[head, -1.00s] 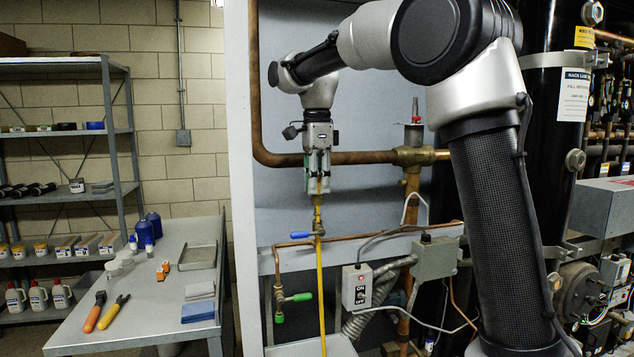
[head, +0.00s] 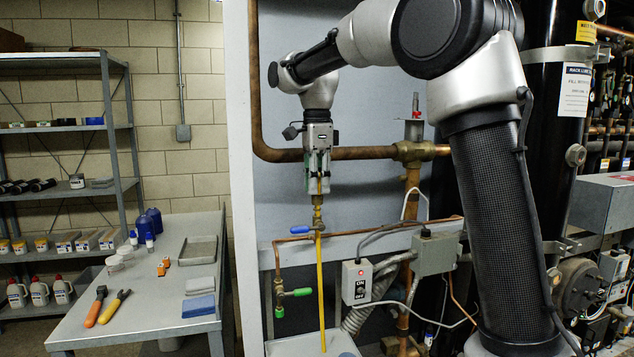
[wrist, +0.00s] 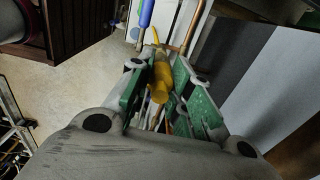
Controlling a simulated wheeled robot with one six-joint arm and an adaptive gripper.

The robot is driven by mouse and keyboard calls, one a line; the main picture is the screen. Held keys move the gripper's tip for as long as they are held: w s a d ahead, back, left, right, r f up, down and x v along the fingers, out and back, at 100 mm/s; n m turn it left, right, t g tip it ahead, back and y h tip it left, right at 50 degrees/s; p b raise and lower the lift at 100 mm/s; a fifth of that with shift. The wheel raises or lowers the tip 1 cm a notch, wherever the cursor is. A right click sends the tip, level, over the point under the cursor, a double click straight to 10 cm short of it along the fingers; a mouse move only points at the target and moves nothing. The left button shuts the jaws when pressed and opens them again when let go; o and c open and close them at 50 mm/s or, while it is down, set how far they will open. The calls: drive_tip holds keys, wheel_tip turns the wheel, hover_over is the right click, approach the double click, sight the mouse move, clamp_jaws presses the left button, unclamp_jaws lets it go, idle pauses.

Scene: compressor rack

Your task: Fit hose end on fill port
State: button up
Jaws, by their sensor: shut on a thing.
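My gripper (head: 318,188) points straight down in front of the grey panel. It is shut on the yellow hose end, which shows between the green finger pads in the wrist view (wrist: 160,78). Directly below the fingers is a brass fitting (head: 317,201), in line with the valve that has a blue handle (head: 301,229). The blue handle also shows in the wrist view (wrist: 146,14). The yellow hose (head: 321,290) runs down past the valve to the bottom of the picture. I cannot tell whether the hose end touches the brass fitting or sits on it.
A copper pipe (head: 360,154) runs behind my gripper. A green-handled valve (head: 299,292) and an on/off switch box (head: 357,283) are lower down. A bench (head: 145,305) with pliers, cloths and a tray (head: 199,250) stands left, beyond the white post (head: 240,150).

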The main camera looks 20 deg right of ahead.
drive_tip(key=shift+f, duration=0.45)
idle(0.6)
drive_tip(key=o, duration=1)
drive_tip(key=shift+o, duration=0.2)
drive_tip(key=o, duration=0.4)
drive_tip(key=shift+c, duration=0.2)
drive_tip(key=shift+r, duration=3.95)
